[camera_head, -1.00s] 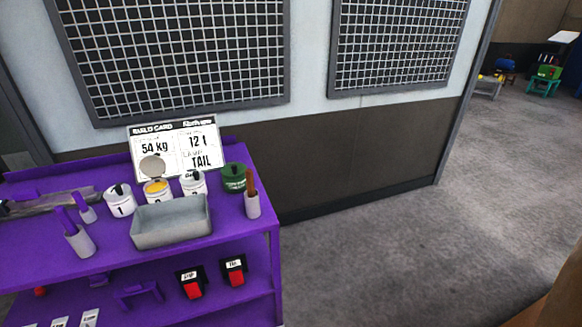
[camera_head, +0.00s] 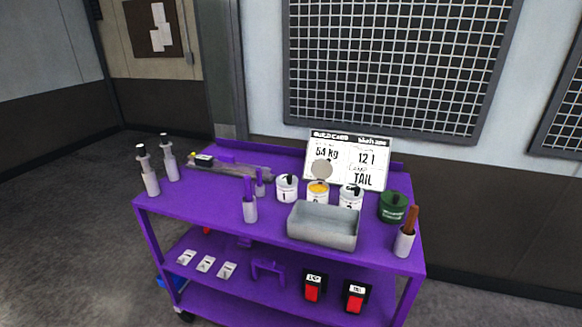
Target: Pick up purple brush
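A purple brush handle (camera_head: 248,188) stands upright in a light grey holder cup (camera_head: 250,210) on the top of the purple cart, left of the grey tray. A second, smaller purple handle (camera_head: 259,176) rises from another small light holder just behind it. I cannot tell which of these is the brush, as their lower ends are hidden in the holders. Neither of my grippers shows in the head view.
The purple cart (camera_head: 190,203) also carries a grey tray (camera_head: 322,240), several white cans, a green can (camera_head: 393,207), a brown-handled tool (camera_head: 411,218) in a cup, two bottles and a build card (camera_head: 347,160). Red-and-black boxes stand on the lower shelf. Bare floor lies left.

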